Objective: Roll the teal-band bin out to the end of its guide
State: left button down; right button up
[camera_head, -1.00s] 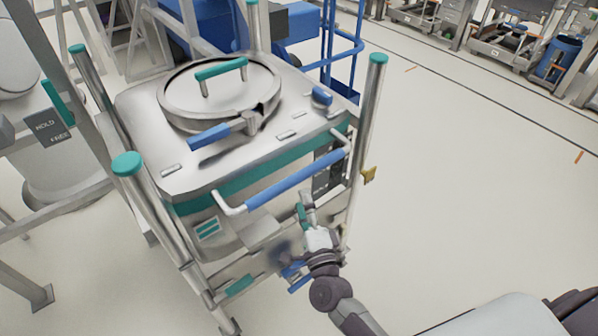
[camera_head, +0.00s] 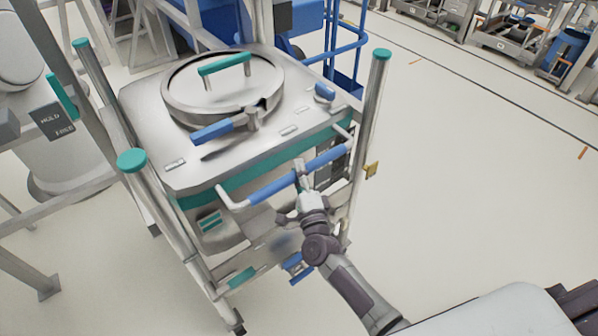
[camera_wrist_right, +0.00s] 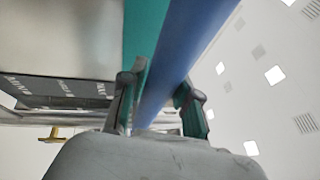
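The teal-band bin (camera_head: 270,168) is a metal box with a round lid on top and a teal stripe around its upper side. It stands between upright posts with teal caps. A blue-sleeved push handle (camera_head: 283,180) runs across its front. My right gripper (camera_head: 302,172) is at the handle, right of its middle. In the right wrist view the blue handle (camera_wrist_right: 180,60) passes between the two open fingers (camera_wrist_right: 162,100), with a gap visible near the right finger. The teal band (camera_wrist_right: 146,35) shows behind. My left gripper is not in view.
A blue pedal (camera_head: 297,267) sits low at the front. A "HOLD FREE" sign (camera_head: 52,120) is at left.

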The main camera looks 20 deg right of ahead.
grip_shut()
jog(key=shift+s+d+f, duration=0.25)
jog(key=shift+s+f, duration=0.2)
jog(key=shift+s, duration=0.15)
jog(key=shift+s+d+r, duration=0.15)
jog(key=shift+s+r, duration=0.05)
jog(key=shift+s, duration=0.25)
jog(key=o, duration=0.6)
grip_release()
jog(key=shift+s+d+r, duration=0.15)
jog(key=shift+s, duration=0.05)
